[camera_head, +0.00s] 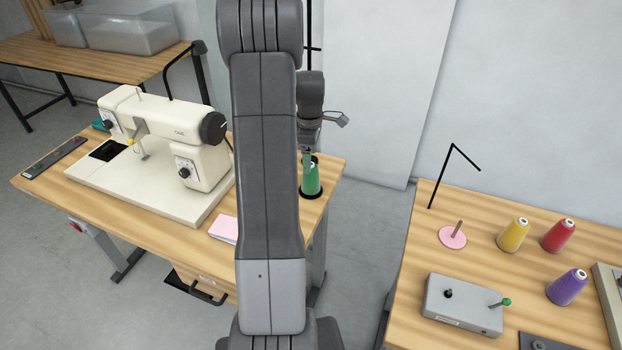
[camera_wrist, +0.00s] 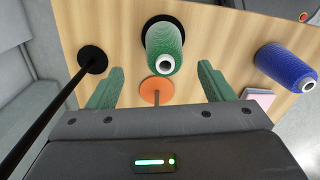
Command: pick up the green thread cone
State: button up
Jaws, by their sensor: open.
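The green thread cone (camera_head: 311,180) stands upright on a black round base at the right end of the sewing table, partly hidden by my arm in the head view. In the wrist view the green thread cone (camera_wrist: 165,48) is at the upper middle, past my fingertips. My gripper (camera_wrist: 160,80) is open, its two green-padded fingers spread left and right, with the cone roughly centred between their lines and not touched. In the head view my gripper (camera_head: 307,150) is right above or beside the cone; the exact gap cannot be told.
A blue cone (camera_wrist: 285,66) and an orange disc (camera_wrist: 157,91) with a pin are near the green one. A black rod (camera_wrist: 50,105) rises at the left. A sewing machine (camera_head: 165,140) fills the table's left. Yellow (camera_head: 513,235), red (camera_head: 558,236) and purple (camera_head: 567,287) cones stand on the right table.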

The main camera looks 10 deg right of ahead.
aim_at(311, 175)
jog(key=f, duration=0.7)
jog(key=shift+s+f+p, duration=0.2)
jog(key=shift+s+p, duration=0.15)
jog(key=shift+p, duration=0.05)
jog(key=shift+c, duration=0.2)
jog(key=c, duration=1.1)
